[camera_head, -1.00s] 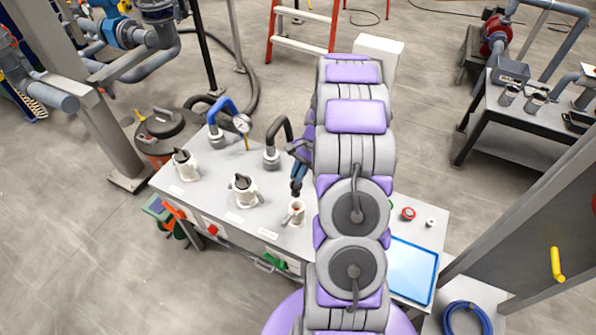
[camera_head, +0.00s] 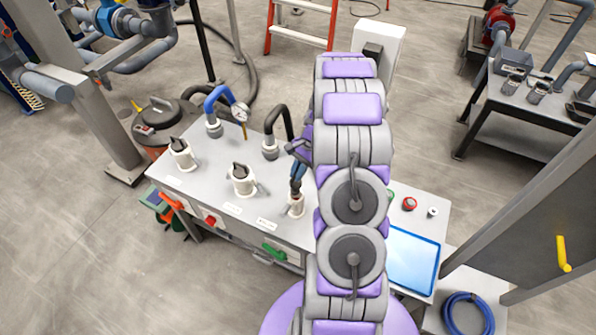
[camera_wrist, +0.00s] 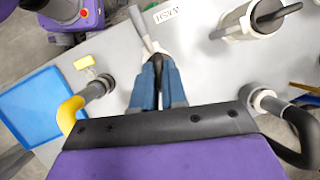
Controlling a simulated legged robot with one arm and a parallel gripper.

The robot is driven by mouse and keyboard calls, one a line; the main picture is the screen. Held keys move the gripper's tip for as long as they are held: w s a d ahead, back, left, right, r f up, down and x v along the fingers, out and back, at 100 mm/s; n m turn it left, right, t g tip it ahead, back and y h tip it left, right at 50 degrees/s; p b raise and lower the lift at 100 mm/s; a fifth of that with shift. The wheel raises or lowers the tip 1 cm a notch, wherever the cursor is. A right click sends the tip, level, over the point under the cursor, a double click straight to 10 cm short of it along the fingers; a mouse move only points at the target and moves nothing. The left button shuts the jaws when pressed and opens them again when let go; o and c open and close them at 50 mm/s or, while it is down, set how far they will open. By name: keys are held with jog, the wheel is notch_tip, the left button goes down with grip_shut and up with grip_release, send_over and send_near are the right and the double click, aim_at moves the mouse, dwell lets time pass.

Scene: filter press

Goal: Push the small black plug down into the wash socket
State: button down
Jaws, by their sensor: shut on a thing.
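The wash socket (camera_head: 296,206) is a small white upright cup on the grey bench top, right of the two larger white fittings. My gripper (camera_head: 296,190) points down right over its mouth, its blue-grey fingers close together. In the wrist view my gripper (camera_wrist: 157,68) is shut, with its tips at the white socket (camera_wrist: 149,46), next to a label (camera_wrist: 165,13) reading WASH. The black plug is hardly distinguishable between the dark fingertips, and I cannot tell how deep it sits in the socket.
White fittings with black levers (camera_head: 241,180) and (camera_head: 181,153) stand to the left. A black bent hose (camera_head: 279,125) and a blue one with a gauge (camera_head: 221,99) rise behind. A blue tray (camera_head: 411,262) lies to the right, near a red button (camera_head: 409,204).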

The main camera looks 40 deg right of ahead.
jog(key=shift+s+g+p, duration=0.3)
jog(key=shift+p, duration=0.45)
dwell(0.3)
jog(key=shift+w+a+p, duration=0.1)
jog(key=shift+w+p, duration=0.1)
jog(key=shift+p, duration=0.25)
jog(key=shift+f, duration=1.65)
dwell(0.9)
jog(key=c, duration=1.1)
grip_release()
jog(key=p+v, duration=0.1)
jog(key=v, duration=1.6)
jog(key=shift+w+p, duration=0.15)
jog(key=shift+p, duration=0.2)
jog(key=shift+r, duration=0.15)
